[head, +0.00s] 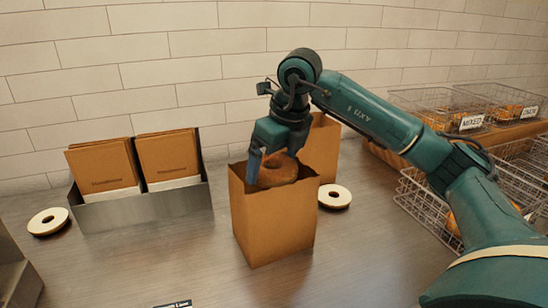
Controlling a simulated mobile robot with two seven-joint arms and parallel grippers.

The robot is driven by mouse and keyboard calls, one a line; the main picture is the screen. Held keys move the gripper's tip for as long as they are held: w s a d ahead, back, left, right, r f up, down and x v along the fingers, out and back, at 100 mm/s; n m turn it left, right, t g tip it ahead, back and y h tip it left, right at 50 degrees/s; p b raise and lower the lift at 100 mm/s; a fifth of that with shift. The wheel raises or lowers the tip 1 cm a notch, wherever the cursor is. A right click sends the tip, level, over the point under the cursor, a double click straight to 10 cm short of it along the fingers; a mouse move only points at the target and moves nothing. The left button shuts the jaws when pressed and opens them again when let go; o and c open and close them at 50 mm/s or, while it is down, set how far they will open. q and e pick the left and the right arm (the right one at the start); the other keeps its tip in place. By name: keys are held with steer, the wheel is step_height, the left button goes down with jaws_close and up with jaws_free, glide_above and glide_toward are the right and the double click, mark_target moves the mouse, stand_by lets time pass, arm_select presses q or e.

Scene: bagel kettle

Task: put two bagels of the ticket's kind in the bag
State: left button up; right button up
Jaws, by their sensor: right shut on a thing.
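A brown paper bag (272,223) stands upright and open in the middle of the counter. My right gripper (265,157) is at the bag's mouth, shut on a brown bagel (277,172). The bagel's lower part is hidden behind the bag's front rim, and I cannot see into the bag. A second brown bag (322,149) stands just behind the first one. The ticket is not clearly readable; a small dark label edge (173,304) shows at the bottom of the picture. My left gripper is not in view.
Wire baskets (440,210) with bagels stand at the right, with more baskets behind, one labelled MIXED (472,122). A metal holder (145,212) with folded bags stands at the left.

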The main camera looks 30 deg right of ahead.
step_height(320, 180, down, 4)
steer(key=b, duration=0.2)
steer(key=shift+f+b, duration=0.1)
steer(key=shift+b, duration=0.25)
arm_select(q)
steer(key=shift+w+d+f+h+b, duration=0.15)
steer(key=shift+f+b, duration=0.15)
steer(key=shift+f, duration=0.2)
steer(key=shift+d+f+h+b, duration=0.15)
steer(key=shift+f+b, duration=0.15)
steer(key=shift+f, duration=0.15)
arm_select(e)
steer(key=shift+f, duration=0.8)
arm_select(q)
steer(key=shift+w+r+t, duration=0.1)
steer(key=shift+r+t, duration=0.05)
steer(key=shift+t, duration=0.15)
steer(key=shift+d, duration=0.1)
arm_select(e)
steer(key=o, duration=0.7)
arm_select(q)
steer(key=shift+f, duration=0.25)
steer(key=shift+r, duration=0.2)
arm_select(e)
steer(key=shift+r, duration=0.1)
